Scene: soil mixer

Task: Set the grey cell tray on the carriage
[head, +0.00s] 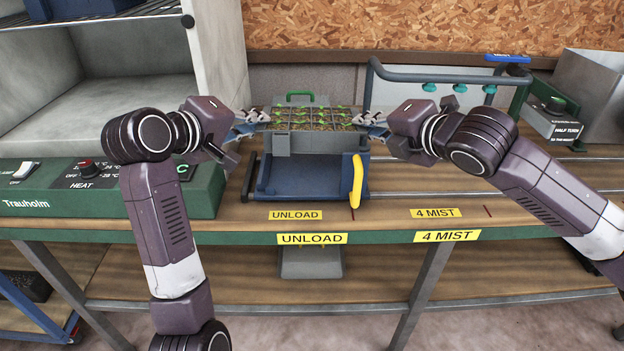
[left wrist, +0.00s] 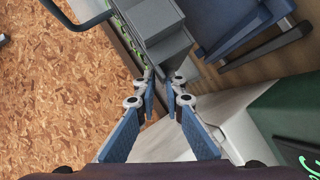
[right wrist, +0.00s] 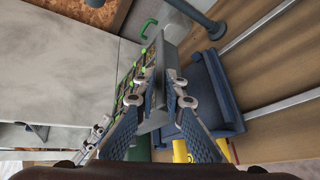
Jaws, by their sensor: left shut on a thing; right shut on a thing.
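The grey cell tray (head: 330,141), with green seedlings in its cells, is held level between my two grippers in the head view. It is over the blue carriage (head: 305,178) at the UNLOAD mark; whether it touches the carriage I cannot tell. My left gripper (head: 262,117) is shut on the tray's left end, and the left wrist view shows its fingers (left wrist: 163,88) at the tray edge. My right gripper (head: 366,120) is shut on the right end. In the right wrist view its fingers (right wrist: 165,88) pinch the tray wall (right wrist: 168,62). The carriage has a yellow handle (head: 357,181).
A green heater box (head: 110,196) with a HEAT knob stands left. A blue-grey pipe frame with teal mist nozzles (head: 430,87) stands right of the tray. Rails run right along the bench past the 4 MIST label (head: 436,213). A grey bin (head: 593,85) is far right.

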